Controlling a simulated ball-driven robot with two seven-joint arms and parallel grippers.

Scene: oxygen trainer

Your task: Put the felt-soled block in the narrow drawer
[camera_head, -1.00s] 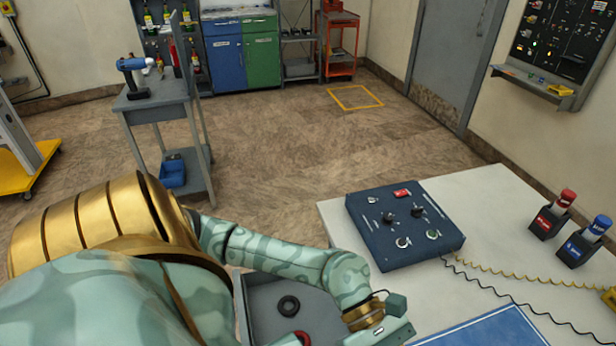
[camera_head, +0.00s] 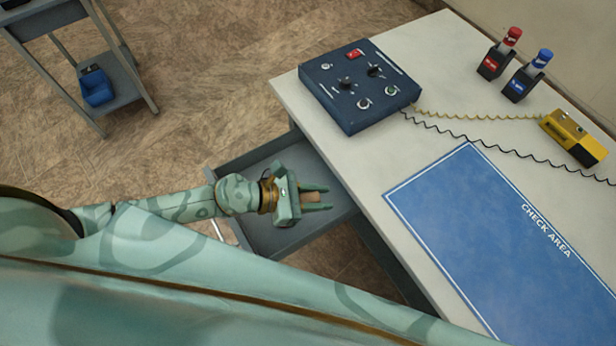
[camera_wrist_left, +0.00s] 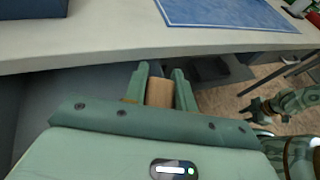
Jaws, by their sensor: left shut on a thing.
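A small tan block (camera_head: 312,197) sits between the fingers of my left gripper (camera_head: 316,197), which is shut on it. The left wrist view also shows the block (camera_wrist_left: 160,92) between the two green fingers. Its underside is hidden, so I cannot see any felt. The gripper is over an open grey drawer (camera_head: 270,238) that sticks out from under the white table; I cannot tell if this is the narrow one. My arm hides part of its inside. My right gripper (camera_wrist_left: 262,108) shows at the right of the left wrist view, too small to tell its jaws.
The white table (camera_head: 400,150) overhangs the drawer. It carries a dark blue control box (camera_head: 350,105), a blue CHECK AREA mat (camera_head: 490,240), red and blue-capped holders and a yellow device (camera_head: 572,135) with coiled cords. A grey cart (camera_head: 125,75) stands at the upper left.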

